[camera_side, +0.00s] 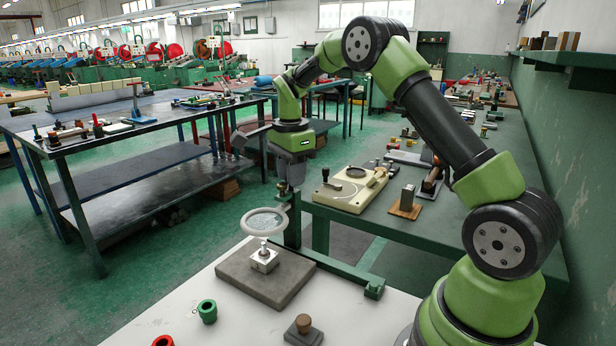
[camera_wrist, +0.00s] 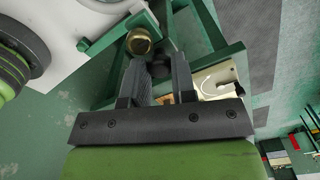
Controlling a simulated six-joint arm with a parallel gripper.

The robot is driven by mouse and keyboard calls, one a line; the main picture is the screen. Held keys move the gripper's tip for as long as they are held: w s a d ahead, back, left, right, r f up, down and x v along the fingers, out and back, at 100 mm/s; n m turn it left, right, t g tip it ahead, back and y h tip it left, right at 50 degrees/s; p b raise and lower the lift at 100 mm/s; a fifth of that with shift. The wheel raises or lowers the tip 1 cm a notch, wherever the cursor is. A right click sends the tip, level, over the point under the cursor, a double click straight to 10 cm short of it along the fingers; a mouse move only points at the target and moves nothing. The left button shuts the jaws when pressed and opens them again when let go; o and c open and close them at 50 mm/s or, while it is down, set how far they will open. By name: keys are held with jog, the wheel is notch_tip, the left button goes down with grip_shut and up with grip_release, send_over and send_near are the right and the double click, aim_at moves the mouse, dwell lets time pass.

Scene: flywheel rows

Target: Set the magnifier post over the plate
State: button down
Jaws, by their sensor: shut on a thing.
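The magnifier post (camera_side: 292,229) is a green upright with a pale ring lens (camera_side: 264,222) at its top. My gripper (camera_side: 284,189) is shut on the top of the post.
A green bar with an end block (camera_side: 374,290) runs along the white table's edge. A green ring (camera_side: 208,311), a red ring (camera_side: 163,341) and a wooden-knobbed block (camera_side: 303,329) sit in front of the plate. A green bench (camera_side: 470,180) with several tools stands behind.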

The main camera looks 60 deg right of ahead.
jog(key=shift+w+a, duration=0.25)
jog(key=shift+w, duration=0.35)
jog(key=c, duration=0.9)
grip_release()
jog(key=shift+c, duration=0.2)
jog(key=shift+d, duration=0.15)
notch_tip(320, 180, up, 10)
